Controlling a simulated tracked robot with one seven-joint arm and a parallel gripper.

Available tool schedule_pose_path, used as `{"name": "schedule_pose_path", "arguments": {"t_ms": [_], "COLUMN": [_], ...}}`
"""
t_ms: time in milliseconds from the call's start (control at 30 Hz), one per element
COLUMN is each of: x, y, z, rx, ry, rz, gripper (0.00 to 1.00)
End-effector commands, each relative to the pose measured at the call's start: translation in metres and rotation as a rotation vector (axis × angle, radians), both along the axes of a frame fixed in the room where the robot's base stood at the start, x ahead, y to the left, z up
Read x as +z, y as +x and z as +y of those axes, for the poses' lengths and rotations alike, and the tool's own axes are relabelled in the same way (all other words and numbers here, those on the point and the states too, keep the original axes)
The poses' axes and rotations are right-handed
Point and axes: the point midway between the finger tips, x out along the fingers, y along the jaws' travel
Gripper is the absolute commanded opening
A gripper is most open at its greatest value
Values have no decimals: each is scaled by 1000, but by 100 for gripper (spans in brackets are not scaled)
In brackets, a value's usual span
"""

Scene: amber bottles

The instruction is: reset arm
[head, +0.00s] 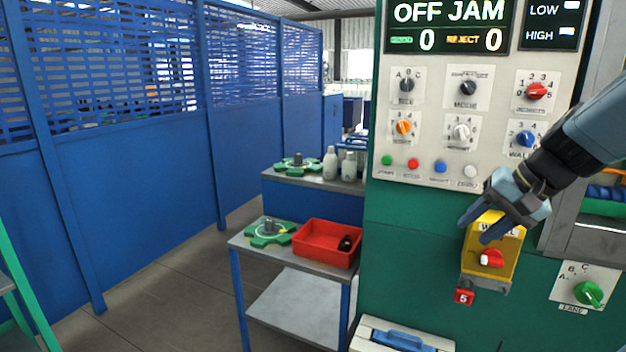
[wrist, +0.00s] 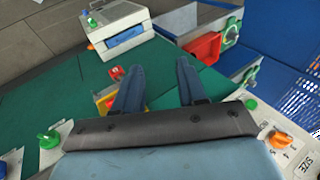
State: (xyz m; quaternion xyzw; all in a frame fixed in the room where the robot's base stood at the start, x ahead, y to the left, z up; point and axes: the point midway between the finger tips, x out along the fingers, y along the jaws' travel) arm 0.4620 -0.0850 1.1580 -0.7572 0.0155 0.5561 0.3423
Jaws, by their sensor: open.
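My gripper (head: 472,228) is at the right of the head view, in front of the green machine panel and the yellow box with a red knob (head: 490,259). Its two blue fingers are spread apart with nothing between them, and they hide part of the yellow box. In the wrist view my gripper (wrist: 160,85) shows both fingers apart over the green panel. The yellow box (wrist: 105,99) is partly hidden behind the left finger there. I cannot tell whether the fingers touch the box.
The control panel (head: 450,165) with several knobs and buttons rises above the yellow box. A green knob (head: 589,293) is at lower right. A steel cart (head: 300,303) holds a red bin (head: 325,258). A white case (wrist: 122,45) with a blue handle stands below. Open floor lies left.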

Motion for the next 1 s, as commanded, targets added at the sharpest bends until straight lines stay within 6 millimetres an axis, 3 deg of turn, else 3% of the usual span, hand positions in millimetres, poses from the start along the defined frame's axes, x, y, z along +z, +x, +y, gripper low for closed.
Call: {"name": "schedule_pose_path", "arguments": {"t_ms": [33, 200, 400, 600, 1000], "x": [2, 5, 11, 16, 17], "y": [-7, -32, -57, -69, -71], "z": [15, 50, 75, 85, 85], "rx": [51, 191, 318, 380, 388], "ry": [-52, -244, -449, -564, -585], "rz": [-5, -29, -104, -169, -180], "gripper": [41, 41, 41, 41, 41]}}
